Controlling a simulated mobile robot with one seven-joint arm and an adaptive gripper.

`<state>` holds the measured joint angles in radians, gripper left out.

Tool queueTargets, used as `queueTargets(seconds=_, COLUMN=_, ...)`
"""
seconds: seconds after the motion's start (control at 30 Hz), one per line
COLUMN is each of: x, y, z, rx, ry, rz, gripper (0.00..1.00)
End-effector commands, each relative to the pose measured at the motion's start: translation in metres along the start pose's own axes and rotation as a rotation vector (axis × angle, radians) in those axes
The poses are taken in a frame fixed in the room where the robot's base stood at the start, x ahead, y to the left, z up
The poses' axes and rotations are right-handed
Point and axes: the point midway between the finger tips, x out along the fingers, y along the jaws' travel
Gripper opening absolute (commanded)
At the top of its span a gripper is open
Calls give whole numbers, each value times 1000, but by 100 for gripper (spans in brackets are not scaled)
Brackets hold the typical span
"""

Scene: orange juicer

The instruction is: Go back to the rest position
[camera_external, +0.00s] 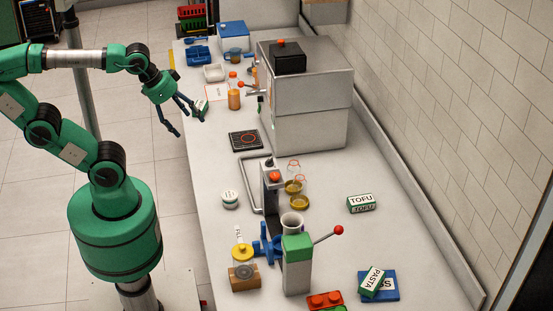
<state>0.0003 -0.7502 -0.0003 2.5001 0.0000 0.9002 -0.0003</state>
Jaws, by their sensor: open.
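My gripper (183,118) is at the left edge of the counter, with its dark fingers spread open and pointing down and to the right. A small green and white item (201,105) shows right at the tip of the right finger. I cannot tell whether the finger touches it. The green arm reaches in from the left, above the floor beside the counter. The juicer is hard to single out; a grey machine with a green block and a red-knobbed lever (297,262) stands at the front of the counter.
A large metal machine (310,95) stands on the counter (345,265) against the tiled wall. A glass of orange liquid (234,99) and a black plate (244,140) are right of my gripper. A tofu box (361,203) and a pasta box (371,282) lie at the right. Floor left of the counter is free.

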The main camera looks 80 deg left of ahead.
Motion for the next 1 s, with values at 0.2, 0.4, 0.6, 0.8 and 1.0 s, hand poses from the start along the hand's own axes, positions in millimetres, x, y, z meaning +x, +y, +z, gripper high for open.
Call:
queueTargets(seconds=0.2, x=20, y=0, z=11, rx=0, ry=0, rz=0, gripper=75)
queueTargets(seconds=0.4, x=26, y=0, z=14, rx=0, ry=0, rz=0, gripper=75)
queueTargets(seconds=0.6, x=24, y=0, z=13, rx=0, ry=0, rz=0, gripper=75)
queueTargets(seconds=0.8, x=24, y=0, z=13, rx=0, ry=0, rz=0, gripper=75)
queueTargets(seconds=1.0, x=24, y=0, z=13, rx=0, ry=0, rz=0, gripper=75)
